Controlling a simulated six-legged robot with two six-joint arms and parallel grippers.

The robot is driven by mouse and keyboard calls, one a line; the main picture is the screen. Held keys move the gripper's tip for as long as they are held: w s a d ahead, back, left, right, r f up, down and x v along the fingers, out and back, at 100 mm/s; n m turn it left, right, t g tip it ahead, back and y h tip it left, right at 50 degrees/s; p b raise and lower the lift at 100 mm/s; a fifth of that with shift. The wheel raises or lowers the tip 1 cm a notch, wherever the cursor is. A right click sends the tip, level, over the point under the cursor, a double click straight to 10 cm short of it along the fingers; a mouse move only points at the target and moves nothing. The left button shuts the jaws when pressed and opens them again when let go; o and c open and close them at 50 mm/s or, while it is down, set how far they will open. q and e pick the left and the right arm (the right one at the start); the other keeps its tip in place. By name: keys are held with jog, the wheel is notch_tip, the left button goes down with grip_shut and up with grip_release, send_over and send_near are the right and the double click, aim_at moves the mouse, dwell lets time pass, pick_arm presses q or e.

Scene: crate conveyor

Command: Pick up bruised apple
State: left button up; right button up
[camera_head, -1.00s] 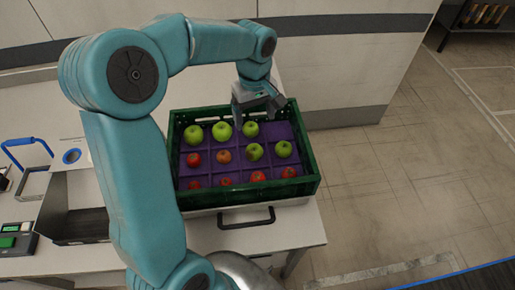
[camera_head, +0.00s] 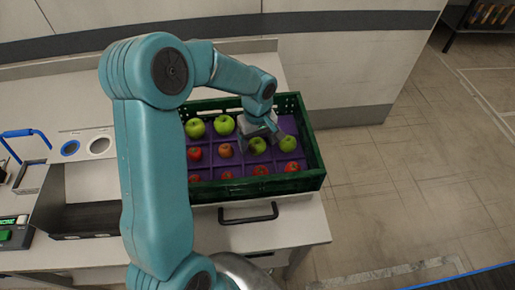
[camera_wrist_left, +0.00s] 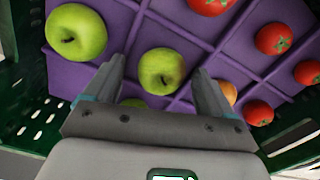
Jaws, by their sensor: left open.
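A green apple (camera_head: 258,146), darker on one side, sits in the middle row of a purple divided tray inside a green crate (camera_head: 312,157). I take it for the bruised apple, though the bruise is not clear. My left gripper (camera_head: 262,137) is right over it, pointing down. In the left wrist view the same apple (camera_wrist_left: 161,72) lies between the two spread fingers of the left gripper (camera_wrist_left: 160,64), which are open and not visibly closed on it. My right gripper is not in view.
A green apple (camera_head: 288,143) is beside it, and an orange-red one (camera_head: 226,150) is on its other side. Another green apple (camera_wrist_left: 133,103) is partly hidden under the gripper. Red fruits (camera_wrist_left: 273,38) fill nearby compartments. The crate walls surround them. A grey bin (camera_head: 85,215) stands at left.

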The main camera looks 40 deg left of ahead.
pick_arm(q)
jog(key=shift+s+d+r, duration=0.1)
jog(key=shift+d+r, duration=0.1)
jog(key=shift+s, duration=0.15)
jog(key=c, duration=0.4)
jog(key=shift+a, duration=0.25)
jog(key=c, duration=0.7)
jog(key=shift+d, duration=0.15)
jog(key=shift+c, duration=0.2)
